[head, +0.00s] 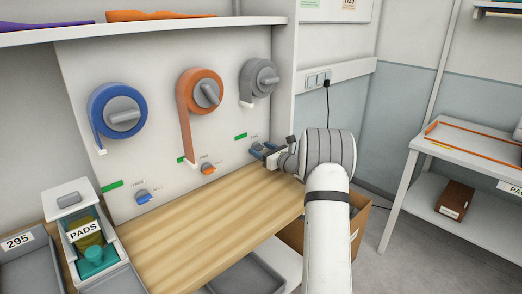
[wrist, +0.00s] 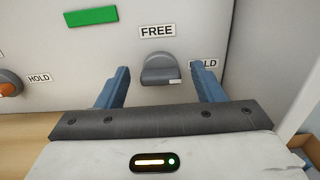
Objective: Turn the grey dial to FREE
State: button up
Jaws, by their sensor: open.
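The grey dial (wrist: 158,68) is on the white panel in the wrist view, with the FREE label (wrist: 157,30) just above it. A small white mark on the dial is at its lower right, toward the HOLD label (wrist: 206,63), which the right finger partly covers. My gripper (wrist: 161,72) is open, with one blue finger on each side of the dial and a visible gap to it on both sides.
A grey reel (head: 259,78), an orange reel (head: 201,90) and a blue reel (head: 117,116) hang on the panel. An orange dial (head: 208,168) and a blue dial (head: 143,196) sit lower left. The wooden worktop (head: 200,222) below is clear.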

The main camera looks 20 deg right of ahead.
jog(key=shift+w, duration=0.1)
jog(key=c, duration=0.9)
jog(key=shift+a, duration=0.4)
jog(key=shift+c, duration=0.4)
jog(key=shift+d+f, duration=0.1)
jog(key=shift+d, duration=0.2)
jog(key=n+b, duration=0.1)
jog(key=b, duration=0.2)
jog(key=n+b, duration=0.1)
jog(key=b, duration=0.2)
jog(key=shift+f+n, duration=0.3)
jog(key=shift+f, duration=0.05)
jog(key=n+b, duration=0.6)
jog(key=b, duration=0.6)
jog(key=shift+a+f, duration=0.15)
jog(key=n+b, duration=0.5)
jog(key=b, duration=0.3)
jog(key=shift+n+b, duration=0.4)
jog(key=n+b, duration=0.3)
jog(key=b, duration=0.1)
jog(key=shift+n, duration=0.3)
jog(key=shift+r+b, duration=0.25)
jog(key=shift+b, duration=0.05)
